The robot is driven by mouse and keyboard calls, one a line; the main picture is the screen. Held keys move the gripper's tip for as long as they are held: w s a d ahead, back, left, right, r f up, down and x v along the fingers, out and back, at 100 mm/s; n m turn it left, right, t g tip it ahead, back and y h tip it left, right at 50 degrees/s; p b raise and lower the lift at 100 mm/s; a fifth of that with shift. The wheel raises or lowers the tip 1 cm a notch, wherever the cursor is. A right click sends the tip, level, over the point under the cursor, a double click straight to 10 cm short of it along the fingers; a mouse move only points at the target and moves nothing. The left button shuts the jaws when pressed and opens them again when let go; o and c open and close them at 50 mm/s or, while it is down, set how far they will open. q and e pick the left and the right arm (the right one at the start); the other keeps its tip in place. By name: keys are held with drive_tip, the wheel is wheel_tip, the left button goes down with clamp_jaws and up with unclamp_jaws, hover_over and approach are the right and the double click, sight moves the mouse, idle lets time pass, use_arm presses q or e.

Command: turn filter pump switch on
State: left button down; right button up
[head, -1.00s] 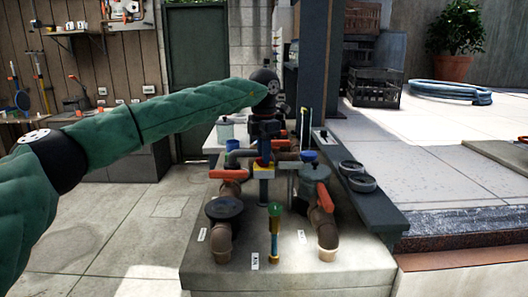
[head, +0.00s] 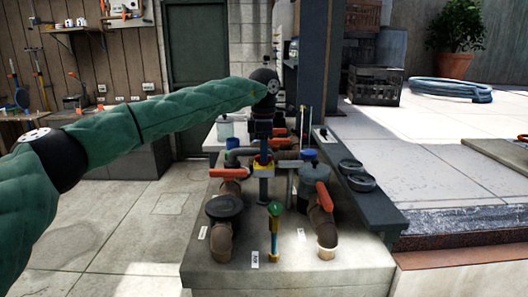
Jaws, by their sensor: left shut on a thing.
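My left arm reaches in from the left, its wrist bending down over the pipework. My left gripper (head: 263,148) points down at a small yellow-and-blue fitting (head: 263,168) on a short grey post, which looks like the pump switch. The gripper is shut on its upper part; the fingers hide most of what they hold, so the switch's exact position cannot be told. My right gripper is out of view.
Orange-red valve handles (head: 229,173) and (head: 324,196) sit on pipes close on both sides. A grey filter housing (head: 312,178) stands right of the post. A green-topped brass tap (head: 274,222) stands in front. A dark ledge (head: 372,208) runs along the right.

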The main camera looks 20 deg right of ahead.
use_arm(q)
drive_tip(key=shift+f, duration=0.1)
drive_tip(key=c, duration=1.4)
unclamp_jaws()
